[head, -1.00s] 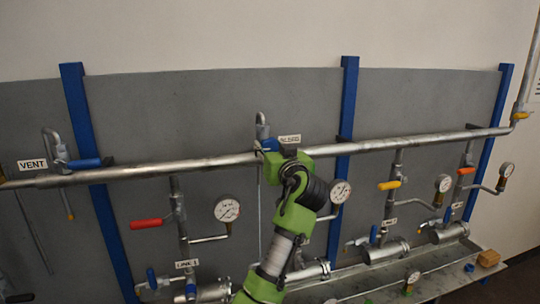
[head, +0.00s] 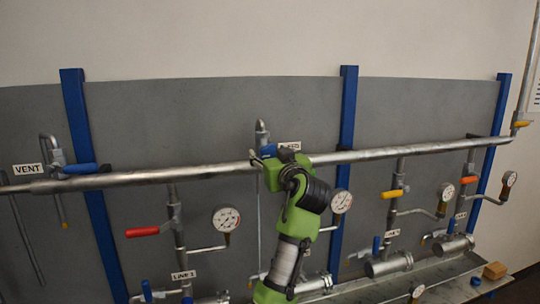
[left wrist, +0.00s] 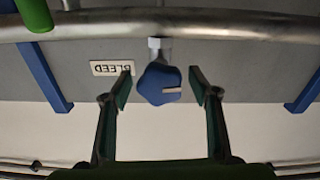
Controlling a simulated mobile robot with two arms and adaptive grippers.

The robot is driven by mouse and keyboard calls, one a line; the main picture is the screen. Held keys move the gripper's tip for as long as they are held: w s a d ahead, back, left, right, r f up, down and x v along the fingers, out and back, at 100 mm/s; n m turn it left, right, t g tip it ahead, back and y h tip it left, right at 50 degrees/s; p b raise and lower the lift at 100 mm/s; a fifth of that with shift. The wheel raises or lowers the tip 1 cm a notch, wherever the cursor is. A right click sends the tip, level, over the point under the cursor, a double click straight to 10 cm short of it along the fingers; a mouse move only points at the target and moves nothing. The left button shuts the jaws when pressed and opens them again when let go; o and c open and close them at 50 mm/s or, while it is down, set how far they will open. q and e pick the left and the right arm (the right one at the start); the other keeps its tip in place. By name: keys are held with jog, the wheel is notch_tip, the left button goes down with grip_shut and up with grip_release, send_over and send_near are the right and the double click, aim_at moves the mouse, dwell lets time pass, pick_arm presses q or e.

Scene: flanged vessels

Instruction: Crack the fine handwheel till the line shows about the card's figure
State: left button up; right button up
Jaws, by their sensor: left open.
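The fine handwheel is a small blue lobed knob with a pale mark (left wrist: 158,84), on a short stem below the pipe in the upside-down left wrist view. A BLEED label (left wrist: 112,68) is beside it. My left gripper (left wrist: 161,92) is open, one finger on each side of the knob, with gaps showing. In the head view the gripper (head: 264,160) is at the header pipe, and the blue knob (head: 268,150) is partly hidden by it. Line gauges (head: 226,219) (head: 341,201) face me; their readings are too small to tell. My right gripper is not in view.
The long header pipe (head: 180,173) crosses the grey panel. A red lever (head: 142,232), a yellow lever (head: 391,194) and an orange lever (head: 469,180) stick out below it. A blue vent lever (head: 80,168) is at left. A printed white card (head: 537,94) hangs at right.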

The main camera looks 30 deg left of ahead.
pick_arm(q)
jog(key=v, duration=1.2)
dwell(1.2)
